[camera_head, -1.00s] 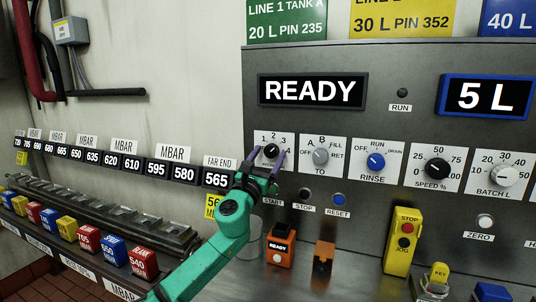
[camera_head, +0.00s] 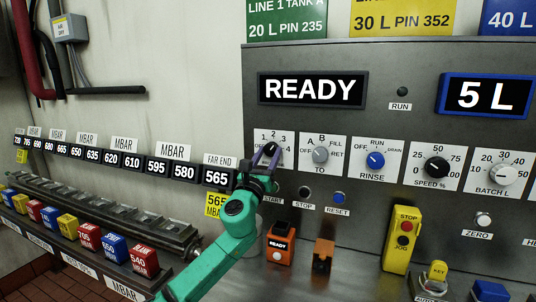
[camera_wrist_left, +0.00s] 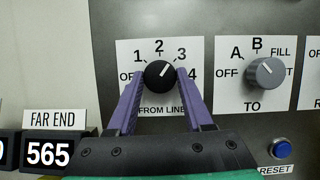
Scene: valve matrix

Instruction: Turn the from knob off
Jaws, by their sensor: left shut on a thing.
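The black from knob (camera_wrist_left: 159,74) sits on a white plate marked OFF, 1, 2, 3, 4 and FROM LINE in the left wrist view. In the head view the left gripper (camera_head: 265,155) largely covers the from knob (camera_head: 270,148) at the panel's left side. My right gripper is not in view.
The grey TO knob (camera_head: 320,155) is close to the right, then the blue RINSE knob (camera_head: 375,160). Start, stop and reset buttons lie below. An orange READY box (camera_head: 280,246) stands on the ledge under my arm. A READY display (camera_head: 312,90) is above.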

